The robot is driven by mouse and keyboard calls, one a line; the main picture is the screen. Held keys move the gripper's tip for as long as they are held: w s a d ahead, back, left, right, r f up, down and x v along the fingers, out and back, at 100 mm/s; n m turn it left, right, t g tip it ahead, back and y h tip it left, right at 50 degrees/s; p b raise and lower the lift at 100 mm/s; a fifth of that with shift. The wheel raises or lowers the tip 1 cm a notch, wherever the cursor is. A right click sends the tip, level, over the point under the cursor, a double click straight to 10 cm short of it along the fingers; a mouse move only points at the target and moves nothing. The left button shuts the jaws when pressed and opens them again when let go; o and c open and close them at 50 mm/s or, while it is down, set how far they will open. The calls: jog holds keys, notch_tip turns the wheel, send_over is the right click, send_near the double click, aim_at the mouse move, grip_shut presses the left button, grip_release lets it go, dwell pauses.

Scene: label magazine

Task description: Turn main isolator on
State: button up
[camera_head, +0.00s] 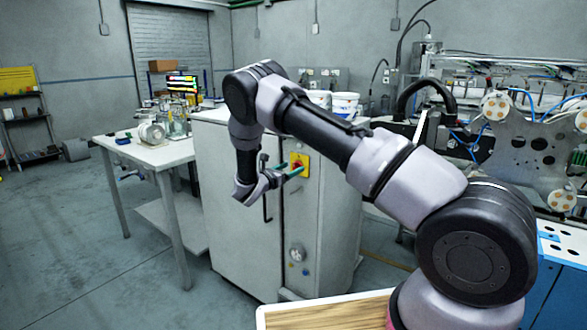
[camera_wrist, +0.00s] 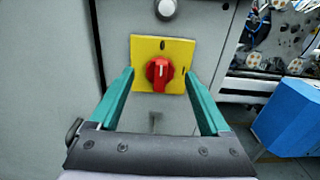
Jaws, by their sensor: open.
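The main isolator is a red rotary knob (camera_wrist: 159,72) on a square yellow plate (camera_wrist: 143,50), mounted on the front of a pale grey cabinet (camera_head: 228,200). The plate has a "0" at its top and a mark at its right edge. A white line on the knob points up toward the "0". My gripper (camera_wrist: 159,75) is open, its green fingers reaching toward the plate on either side of the knob. No contact with the knob is visible. In the head view my gripper (camera_head: 290,174) is in front of the yellow plate (camera_head: 303,158), partly covering it.
A round grey fitting (camera_wrist: 166,9) sits above the plate. Another round fitting (camera_head: 296,253) is lower on the cabinet. A white table with jars (camera_head: 140,150) stands left of the cabinet. The labelling machine (camera_head: 530,130) and a blue cabinet (camera_head: 560,270) are at the right.

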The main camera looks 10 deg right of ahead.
jog(key=shift+x, duration=1)
jog(key=shift+c, duration=0.3)
grip_shut()
